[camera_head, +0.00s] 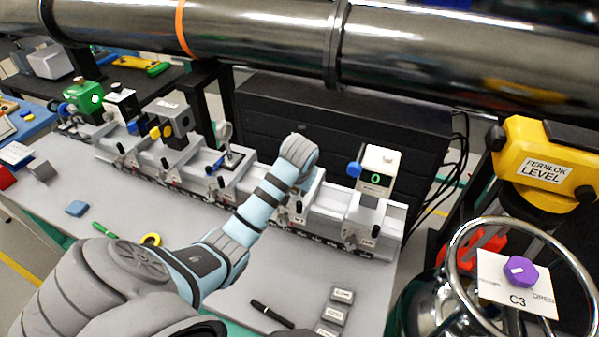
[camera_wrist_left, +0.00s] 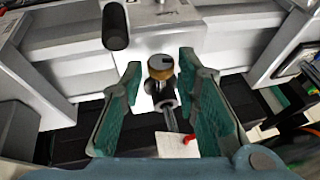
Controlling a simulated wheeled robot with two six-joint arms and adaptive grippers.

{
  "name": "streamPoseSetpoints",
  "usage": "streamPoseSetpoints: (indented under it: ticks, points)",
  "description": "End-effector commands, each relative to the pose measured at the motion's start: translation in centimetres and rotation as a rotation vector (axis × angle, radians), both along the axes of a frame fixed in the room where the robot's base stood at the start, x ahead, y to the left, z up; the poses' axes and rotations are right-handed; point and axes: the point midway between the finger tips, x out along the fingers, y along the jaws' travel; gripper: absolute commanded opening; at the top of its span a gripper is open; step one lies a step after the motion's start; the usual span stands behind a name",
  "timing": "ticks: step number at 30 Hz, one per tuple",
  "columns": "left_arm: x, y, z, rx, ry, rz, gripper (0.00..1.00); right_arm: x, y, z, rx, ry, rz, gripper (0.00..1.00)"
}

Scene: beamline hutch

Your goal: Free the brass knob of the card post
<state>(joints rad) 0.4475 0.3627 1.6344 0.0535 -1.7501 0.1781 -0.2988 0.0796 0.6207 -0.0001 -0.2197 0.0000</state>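The brass knob (camera_wrist_left: 161,67) has a dark top and sits on a silver post in the left wrist view. My left gripper (camera_wrist_left: 160,84) is open, with one green-padded finger on each side of the knob; I see no clear contact. A pale card (camera_wrist_left: 177,145) with a red piece on it lies lower, between the fingers. In the head view my left wrist (camera_head: 298,152) reaches over the row of grey rail carriages, and it hides the knob and the fingers. My right gripper is in neither view.
A carriage with a white display unit (camera_head: 378,165) stands right of my wrist; others with a grey-black box (camera_head: 172,122) stand left. A black rod (camera_wrist_left: 116,26) sticks up near the knob. A large dark pipe (camera_head: 270,35) crosses above. A marker (camera_head: 271,313) lies on the bench.

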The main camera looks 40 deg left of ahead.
Motion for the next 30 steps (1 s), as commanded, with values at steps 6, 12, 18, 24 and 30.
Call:
streamPoseSetpoints:
  ticks: [6,12,18,24,30]
  points:
    - [-0.10,0.31,-0.38,0.001,-0.001,0.003,0.29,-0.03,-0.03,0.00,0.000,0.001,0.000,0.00]
    - [-0.13,0.36,-0.37,0.001,-0.001,0.004,0.15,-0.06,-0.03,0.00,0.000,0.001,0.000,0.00]
    - [-0.10,0.34,-0.35,0.000,-0.001,0.004,0.00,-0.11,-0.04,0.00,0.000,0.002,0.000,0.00]
    - [-0.17,0.79,-0.29,-0.122,-0.040,0.004,0.00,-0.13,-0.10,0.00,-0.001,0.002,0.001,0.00]
    - [-0.17,0.73,-0.28,-0.219,-0.070,0.003,0.00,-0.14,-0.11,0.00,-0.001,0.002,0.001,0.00]
